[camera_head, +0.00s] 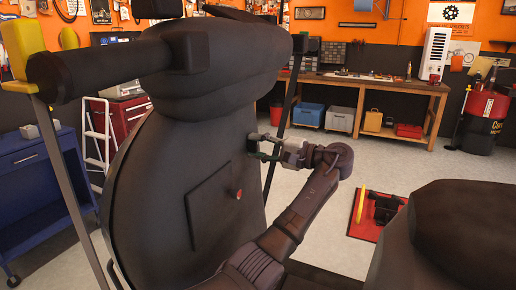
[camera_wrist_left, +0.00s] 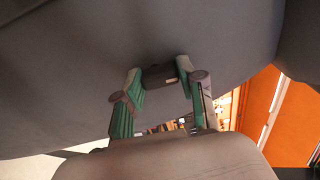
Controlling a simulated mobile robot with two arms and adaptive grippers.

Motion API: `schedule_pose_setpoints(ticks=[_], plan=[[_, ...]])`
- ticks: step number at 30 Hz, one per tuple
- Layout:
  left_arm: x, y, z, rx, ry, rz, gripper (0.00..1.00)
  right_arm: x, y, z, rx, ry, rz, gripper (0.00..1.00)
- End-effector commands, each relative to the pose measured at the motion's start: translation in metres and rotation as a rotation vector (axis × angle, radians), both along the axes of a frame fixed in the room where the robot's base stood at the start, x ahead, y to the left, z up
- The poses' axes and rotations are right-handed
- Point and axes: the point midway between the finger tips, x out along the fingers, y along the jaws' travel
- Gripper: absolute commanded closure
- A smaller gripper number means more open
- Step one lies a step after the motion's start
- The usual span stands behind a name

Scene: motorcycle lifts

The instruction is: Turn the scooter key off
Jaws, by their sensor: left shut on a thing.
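The scooter (camera_head: 165,160) fills the middle of the head view as a large dark grey front body with its handlebar on top. My left gripper (camera_head: 256,146) is at the right side of this body, just under the handlebar cover. In the left wrist view its green-padded fingers (camera_wrist_left: 159,76) are shut on a small dark block, which looks like the scooter key (camera_wrist_left: 158,75), against the grey body. The key is too small and hidden to read its turn in the head view. A small red piece (camera_head: 238,193) sticks out of a panel lower on the body. My right gripper is not in view.
The dark scooter seat (camera_head: 450,235) rises at the lower right. A workbench (camera_head: 375,85), a red barrel (camera_head: 484,115) and a blue cart (camera_head: 38,185) stand farther off.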

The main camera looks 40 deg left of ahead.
Motion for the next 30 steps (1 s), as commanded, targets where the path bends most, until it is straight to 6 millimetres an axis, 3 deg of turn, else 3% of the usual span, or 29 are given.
schedule_pose_setpoints(ticks=[4,5,9,20,23,30], plan=[[0.0,0.0,-0.001,-0.003,-0.002,0.001,0.95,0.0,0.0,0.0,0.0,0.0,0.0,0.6],[0.0,0.0,-0.001,-0.003,-0.001,0.001,0.56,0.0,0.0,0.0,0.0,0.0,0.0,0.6],[0.0,0.0,-0.001,-0.002,-0.001,0.001,0.35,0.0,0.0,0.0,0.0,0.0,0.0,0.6],[0.002,-0.004,0.0,-0.001,0.0,-0.001,0.35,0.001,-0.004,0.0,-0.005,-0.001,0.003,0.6],[0.005,-0.016,0.0,-0.001,0.001,-0.002,0.35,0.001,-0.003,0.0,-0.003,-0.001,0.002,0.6],[0.021,-0.065,0.0,-0.003,0.001,-0.004,0.35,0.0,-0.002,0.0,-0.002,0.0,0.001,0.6]])
